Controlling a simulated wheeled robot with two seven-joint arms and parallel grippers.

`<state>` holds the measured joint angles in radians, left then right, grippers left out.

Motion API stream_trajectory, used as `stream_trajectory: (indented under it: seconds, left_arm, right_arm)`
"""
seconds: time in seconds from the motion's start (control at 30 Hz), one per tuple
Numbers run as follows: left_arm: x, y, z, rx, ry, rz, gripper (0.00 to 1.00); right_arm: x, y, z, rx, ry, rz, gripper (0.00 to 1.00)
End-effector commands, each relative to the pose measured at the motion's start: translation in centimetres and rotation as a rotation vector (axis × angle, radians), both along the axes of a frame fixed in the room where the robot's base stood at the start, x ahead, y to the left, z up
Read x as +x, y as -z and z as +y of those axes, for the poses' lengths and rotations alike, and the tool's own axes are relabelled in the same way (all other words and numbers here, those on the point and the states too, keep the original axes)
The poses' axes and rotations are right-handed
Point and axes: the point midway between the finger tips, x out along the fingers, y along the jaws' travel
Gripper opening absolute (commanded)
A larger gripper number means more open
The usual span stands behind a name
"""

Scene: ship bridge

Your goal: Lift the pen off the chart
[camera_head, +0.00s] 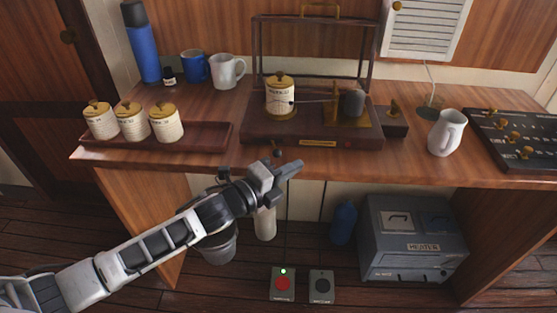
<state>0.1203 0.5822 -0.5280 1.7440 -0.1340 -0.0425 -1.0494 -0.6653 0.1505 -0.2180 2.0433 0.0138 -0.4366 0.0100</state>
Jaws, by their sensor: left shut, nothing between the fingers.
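The barograph (258,131) stands on the wooden counter, with a dark base and an open frame behind it. Its cream drum (280,88) has a gold top and carries the chart (279,101). The thin pen arm (314,101) runs from the gold mechanism at the right to the drum's face; its tip appears to meet the chart, but contact is too small to be sure. My left gripper (290,168) is shut and empty, in front of the counter edge, below the barograph's base. My right gripper is out of view.
A tray (215,137) with three similar drums lies left on the counter (410,170). Mugs (228,71) and a blue flask (142,45) stand behind it. A white jug (447,132) and a dark switch panel (510,155) are at the right. A grey heater (412,240) stands below.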

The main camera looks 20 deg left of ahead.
Motion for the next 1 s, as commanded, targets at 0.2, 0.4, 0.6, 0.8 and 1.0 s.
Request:
stream_trajectory:
  seconds: [0.2,0.4,0.6,0.8,1.0]
  left_arm:
    - [0.3,-0.5,2.6,0.005,-0.002,0.002,0.0]
    - [0.4,-0.5,3.0,0.001,-0.002,0.002,0.0]
    - [0.4,-0.5,3.0,0.002,-0.002,0.002,0.0]
    - [0.4,-0.5,3.1,0.006,0.023,0.0,0.0]
    - [0.3,-0.5,3.0,0.004,0.067,0.001,0.0]
  right_arm:
    - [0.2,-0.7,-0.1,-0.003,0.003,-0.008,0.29]
    - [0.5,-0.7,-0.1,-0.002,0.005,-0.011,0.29]
    - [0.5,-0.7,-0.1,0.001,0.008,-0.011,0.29]
    - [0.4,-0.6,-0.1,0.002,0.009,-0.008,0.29]
    - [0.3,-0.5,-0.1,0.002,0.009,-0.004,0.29]
